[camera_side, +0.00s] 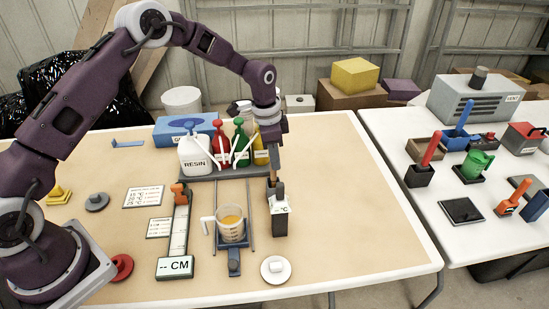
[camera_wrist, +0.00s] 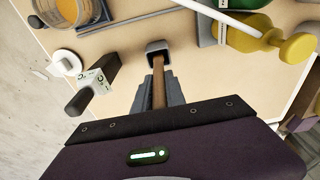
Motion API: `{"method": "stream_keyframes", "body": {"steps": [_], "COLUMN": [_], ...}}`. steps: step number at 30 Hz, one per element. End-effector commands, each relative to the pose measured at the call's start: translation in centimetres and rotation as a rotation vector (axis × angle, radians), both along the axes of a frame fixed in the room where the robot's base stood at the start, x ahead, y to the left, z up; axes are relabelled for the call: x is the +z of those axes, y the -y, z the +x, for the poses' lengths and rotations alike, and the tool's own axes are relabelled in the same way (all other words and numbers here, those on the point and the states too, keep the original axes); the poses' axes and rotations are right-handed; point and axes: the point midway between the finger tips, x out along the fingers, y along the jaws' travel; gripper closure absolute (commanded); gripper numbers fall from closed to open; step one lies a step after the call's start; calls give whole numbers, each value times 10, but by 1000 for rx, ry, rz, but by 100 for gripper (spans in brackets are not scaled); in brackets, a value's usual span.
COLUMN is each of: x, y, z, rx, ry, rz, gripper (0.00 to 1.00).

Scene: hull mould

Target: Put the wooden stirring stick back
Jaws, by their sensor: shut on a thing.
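My gripper (camera_side: 274,172) points down over the table, just behind the small °C display unit. In the wrist view its jaws (camera_wrist: 161,84) are shut on the brown wooden stirring stick (camera_wrist: 158,91). The far end of the stick meets the mouth of a small dark square holder (camera_wrist: 157,44). I cannot tell how deep the stick sits in it. In the side view the holder is mostly hidden behind the gripper and the display unit.
The °C display unit (camera_side: 280,222) stands close in front of my gripper. A cup of orange liquid (camera_side: 231,223) is to its left. Resin and colour bottles (camera_side: 196,155) stand on a tray behind left. The table's right side (camera_side: 360,210) is clear.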

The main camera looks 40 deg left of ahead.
Motion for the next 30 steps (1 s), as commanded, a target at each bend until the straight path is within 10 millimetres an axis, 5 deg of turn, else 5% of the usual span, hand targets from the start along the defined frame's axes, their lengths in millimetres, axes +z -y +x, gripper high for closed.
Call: {"method": "stream_keyframes", "body": {"steps": [8,9,12,22,30], "x": [-2,-2,-2,2,67], "y": [0,0,0,0,-6], "z": [0,1,0,1,-4], "rx": [0,0,0,0,2], "ry": [1,1,1,3,7], "rz": [0,0,0,0,0], "gripper": [100,80,62,62,62]}}
